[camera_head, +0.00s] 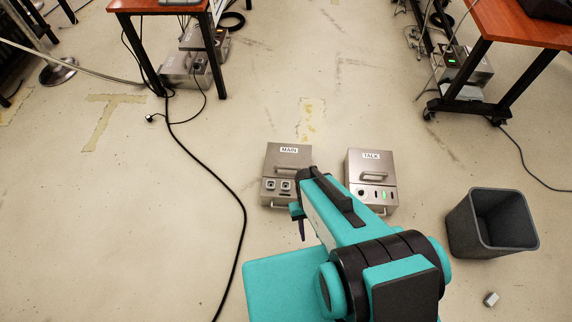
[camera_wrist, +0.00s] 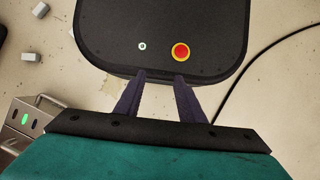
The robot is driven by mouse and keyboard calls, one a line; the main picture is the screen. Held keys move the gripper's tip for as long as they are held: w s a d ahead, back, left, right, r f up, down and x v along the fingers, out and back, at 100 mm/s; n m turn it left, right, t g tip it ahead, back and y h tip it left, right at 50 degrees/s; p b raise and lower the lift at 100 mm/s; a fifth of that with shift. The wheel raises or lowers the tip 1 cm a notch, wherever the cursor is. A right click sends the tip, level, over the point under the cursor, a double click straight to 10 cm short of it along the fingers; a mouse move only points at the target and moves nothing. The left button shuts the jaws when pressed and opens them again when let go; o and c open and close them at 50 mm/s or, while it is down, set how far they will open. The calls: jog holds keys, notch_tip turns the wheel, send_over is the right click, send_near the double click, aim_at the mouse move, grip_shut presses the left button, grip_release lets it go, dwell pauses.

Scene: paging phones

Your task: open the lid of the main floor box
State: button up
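The main floor box (camera_head: 274,160) is a grey metal box labelled MAIN, standing on the floor at the picture's middle. Its lid, with a bar handle (camera_head: 287,171), looks shut. Sockets show on its front strip, and my arm hides its right front corner. My gripper (camera_wrist: 160,76) is open and empty in the wrist view, its two dark fingers apart. In the head view my arm reaches to the main box's right front side; one dark finger shows there and the rest is hidden. The wrist view does not show the main box.
The TALK box (camera_head: 371,168) stands close right of the main box; its lit front shows in the wrist view (camera_wrist: 22,122). A dark bin (camera_head: 490,225) and a small grey block (camera_head: 491,299) are farther right. A black cable (camera_head: 240,220) runs along the floor at left. Desks stand behind.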

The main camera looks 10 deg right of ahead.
jog(key=w+d+f+n+t+b, duration=0.1)
jog(key=w+f+n+b, duration=0.3)
jog(key=w+b, duration=0.6)
jog(key=w+f+n+t+b, duration=0.1)
jog(key=w+f+n+b, duration=0.3)
jog(key=w, duration=1)
jog(key=w+d+r+n+t+b, duration=0.1)
jog(key=w+n+b, duration=0.5)
jog(key=w+b, duration=0.8)
jog(key=w+r, duration=0.1)
jog(key=w, duration=0.5)
jog(key=shift+w+n+y+b, duration=0.3)
jog(key=shift+w+b, duration=0.05)
jog(key=shift+b, duration=0.05)
jog(key=shift+f, duration=0.15)
jog(key=b+x, duration=0.4)
jog(key=x, duration=0.9)
jog(key=shift+f+b, duration=0.3)
jog(key=shift+b, duration=0.05)
jog(key=shift+c, duration=0.5)
